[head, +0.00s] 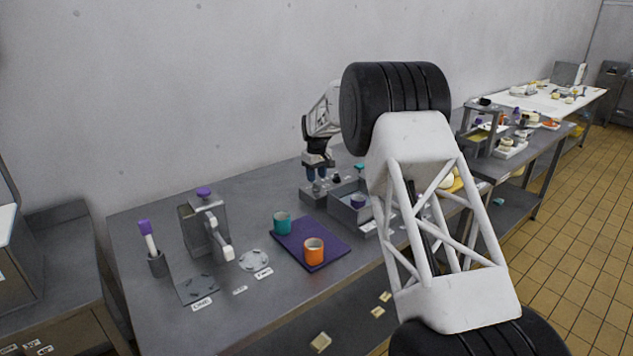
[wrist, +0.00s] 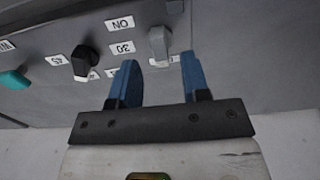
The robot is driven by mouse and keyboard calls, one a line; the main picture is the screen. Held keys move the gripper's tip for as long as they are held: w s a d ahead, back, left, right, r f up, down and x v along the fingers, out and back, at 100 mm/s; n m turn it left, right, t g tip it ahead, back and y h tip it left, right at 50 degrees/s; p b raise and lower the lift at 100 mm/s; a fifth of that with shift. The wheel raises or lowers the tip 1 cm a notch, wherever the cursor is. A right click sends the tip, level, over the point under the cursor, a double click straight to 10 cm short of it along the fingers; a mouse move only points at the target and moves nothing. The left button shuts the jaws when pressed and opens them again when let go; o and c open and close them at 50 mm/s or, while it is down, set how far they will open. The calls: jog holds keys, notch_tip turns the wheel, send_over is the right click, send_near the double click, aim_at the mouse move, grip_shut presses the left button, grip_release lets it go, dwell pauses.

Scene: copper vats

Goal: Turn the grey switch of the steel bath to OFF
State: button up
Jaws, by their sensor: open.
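In the wrist view the grey switch (wrist: 159,44) stands out from a grey panel (wrist: 225,60), beside a white label reading ON, which appears upside down. A label near the switch's base is partly hidden. My gripper (wrist: 160,78) is open, its two blue fingertips apart. The switch lies just beyond the gap between them, and I cannot tell whether either finger touches it. In the head view my gripper (head: 318,174) points down at the left end of the steel bath (head: 341,205), an open grey box on the table. The switch is not clear there.
A black knob (wrist: 86,62) and a teal knob (wrist: 14,80) sit left of the switch in the wrist view. On the table (head: 180,325) are a purple mat (head: 290,236), a teal cup (head: 282,223) and an orange cup (head: 314,251). My arm hides the table's right part.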

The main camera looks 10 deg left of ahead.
aim_at(317, 183)
jog(key=shift+r, duration=2.2)
jog(key=shift+s+d+r, duration=0.25)
jog(key=shift+d+r, duration=0.05)
jog(key=shift+r, duration=0.1)
jog(key=s+d+r+m, duration=0.2)
jog(key=s+d+r, duration=0.45)
jog(key=s, duration=0.35)
jog(key=s+d+r+m+t, duration=0.1)
jog(key=s+d+r, duration=0.6)
jog(key=s, duration=0.4)
jog(key=s+d+r+m, duration=0.2)
jog(key=s+d+r, duration=0.3)
jog(key=s+d, duration=0.4)
jog(key=s+d+f+m, duration=0.1)
jog(key=s+d+f, duration=0.1)
jog(key=s, duration=1.1)
jog(key=s+d+f+m+t, duration=0.1)
jog(key=s+d+f+m, duration=0.1)
jog(key=s, duration=1.2)
jog(key=s+d+f+m, duration=0.1)
jog(key=s+d+f, duration=0.3)
jog(key=s, duration=0.9)
jog(key=shift+s+d+t, duration=0.25)
jog(key=shift+d+t, duration=0.05)
jog(key=shift+d, duration=0.6)
